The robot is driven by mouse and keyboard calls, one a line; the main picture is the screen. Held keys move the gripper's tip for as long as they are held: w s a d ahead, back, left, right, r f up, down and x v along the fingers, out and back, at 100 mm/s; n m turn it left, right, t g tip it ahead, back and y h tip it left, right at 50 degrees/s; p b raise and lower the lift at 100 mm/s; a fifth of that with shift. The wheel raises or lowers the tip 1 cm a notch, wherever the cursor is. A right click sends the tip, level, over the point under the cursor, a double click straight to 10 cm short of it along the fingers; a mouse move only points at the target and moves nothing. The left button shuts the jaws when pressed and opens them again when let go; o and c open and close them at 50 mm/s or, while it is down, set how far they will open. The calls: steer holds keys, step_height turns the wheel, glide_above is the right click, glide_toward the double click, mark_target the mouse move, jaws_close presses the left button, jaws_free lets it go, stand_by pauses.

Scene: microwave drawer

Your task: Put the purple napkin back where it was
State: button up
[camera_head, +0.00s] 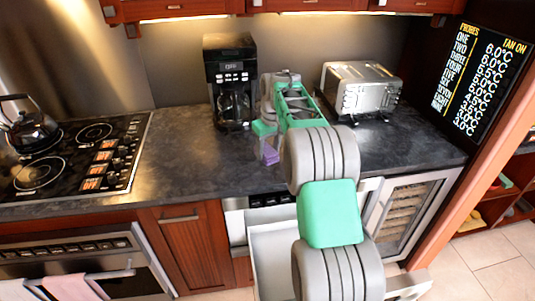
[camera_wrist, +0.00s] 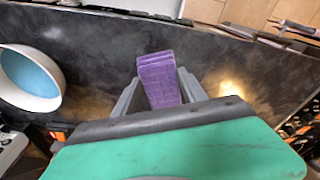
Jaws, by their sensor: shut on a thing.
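The purple napkin (camera_head: 271,156) is a small folded purple piece above the counter, just left of my arm in the head view. In the wrist view the napkin (camera_wrist: 160,78) stands out between the two grey fingers of my gripper (camera_wrist: 158,95). The fingers are shut on it, one on each side. In the head view my gripper (camera_head: 268,148) is partly hidden by my arm. The dark counter (camera_wrist: 105,70) lies behind the napkin; whether the napkin touches it I cannot tell.
A coffee maker (camera_head: 231,80) stands left of my gripper and a toaster oven (camera_head: 360,90) right. A pale drawer (camera_head: 278,250) is open below the counter, partly behind my arm. The cooktop (camera_head: 75,155) is left. A white bowl, blue inside (camera_wrist: 30,78), shows in the wrist view.

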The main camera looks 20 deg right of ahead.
mark_target(268, 147)
steer(key=w+f, duration=0.1)
steer(key=w+d+f, duration=0.1)
steer(key=f, duration=0.1)
steer(key=shift+w+f+p, duration=0.1)
steer(key=shift+w+p, duration=0.2)
steer(key=shift+p, duration=0.1)
step_height(268, 147, down, 2)
steer(key=shift+f+p, duration=0.25)
steer(key=shift+p, duration=0.4)
steer(key=shift+f, duration=0.5)
steer(key=o, duration=1.2)
steer(key=shift+r, duration=0.1)
